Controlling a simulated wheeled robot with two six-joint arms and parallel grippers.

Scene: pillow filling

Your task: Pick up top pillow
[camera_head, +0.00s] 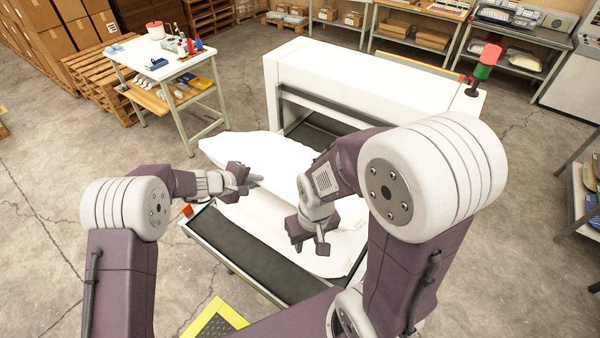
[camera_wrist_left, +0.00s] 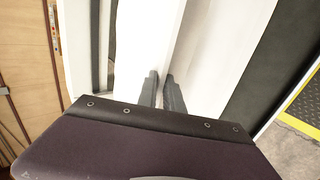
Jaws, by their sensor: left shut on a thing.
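A white pillow (camera_head: 262,150) lies across the left side of the conveyor, its edge at my left gripper. My left gripper (camera_head: 258,181) is shut on the white pillow's edge; in the left wrist view its two fingers (camera_wrist_left: 161,90) have white fabric between them. Another white pillow or pillow part (camera_head: 290,228) spreads beneath on the dark belt. My right arm hides part of the white fabric.
The dark conveyor belt (camera_head: 235,247) runs into a large white machine (camera_head: 365,85) with a red-green light (camera_head: 484,68). A small white table (camera_head: 165,65) with tools stands at the left back. Open floor lies left of the conveyor.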

